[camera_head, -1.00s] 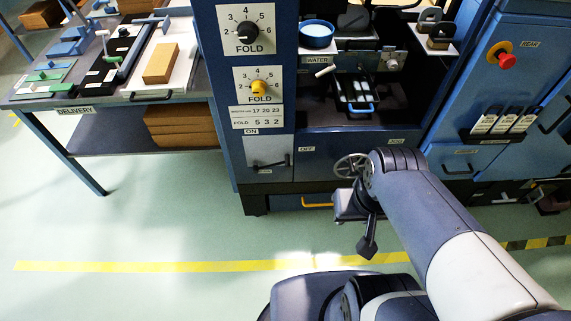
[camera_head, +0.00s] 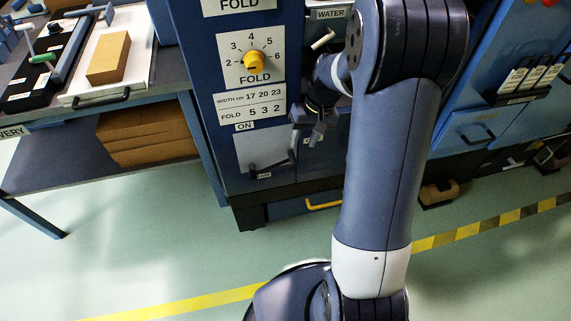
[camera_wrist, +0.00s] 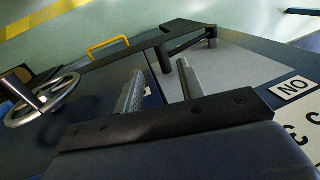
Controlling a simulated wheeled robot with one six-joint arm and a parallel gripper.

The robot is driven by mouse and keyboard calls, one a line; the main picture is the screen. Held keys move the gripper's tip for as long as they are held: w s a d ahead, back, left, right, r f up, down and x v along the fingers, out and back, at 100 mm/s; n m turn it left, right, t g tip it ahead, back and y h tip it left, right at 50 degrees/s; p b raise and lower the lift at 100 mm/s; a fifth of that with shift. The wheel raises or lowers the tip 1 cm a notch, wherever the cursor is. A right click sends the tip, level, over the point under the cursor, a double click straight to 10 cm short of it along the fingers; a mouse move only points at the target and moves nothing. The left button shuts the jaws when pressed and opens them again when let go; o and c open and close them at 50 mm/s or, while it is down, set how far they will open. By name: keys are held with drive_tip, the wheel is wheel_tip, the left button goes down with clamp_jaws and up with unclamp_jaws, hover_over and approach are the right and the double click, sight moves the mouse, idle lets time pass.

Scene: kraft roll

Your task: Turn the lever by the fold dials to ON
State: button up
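The lever (camera_head: 275,165) is a dark bar on a pale grey plate (camera_head: 260,149) low on the blue machine, below the yellow fold dial (camera_head: 254,61). It lies nearly level, its free end to the right, away from the ON label (camera_head: 244,126) at the upper left. My gripper (camera_head: 309,130) is just above and right of that end. In the wrist view, my gripper (camera_wrist: 160,70) is open, and the lever's end (camera_wrist: 166,60) shows between and beyond the fingertips. I cannot tell whether they touch. The ON label (camera_wrist: 293,88) is at the right.
A handwheel (camera_wrist: 42,100) is at the left of the wrist view. A yellow handle (camera_head: 323,204) is below the lever. A delivery table (camera_head: 90,165) with boxes stands left of the machine. My arm covers much of the machine's middle. The floor in front is open.

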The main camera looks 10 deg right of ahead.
sight(295, 162)
drive_tip(key=b+x, duration=0.2)
drive_tip(key=x, duration=0.8)
drive_tip(key=shift+f, duration=0.4)
clamp_jaws()
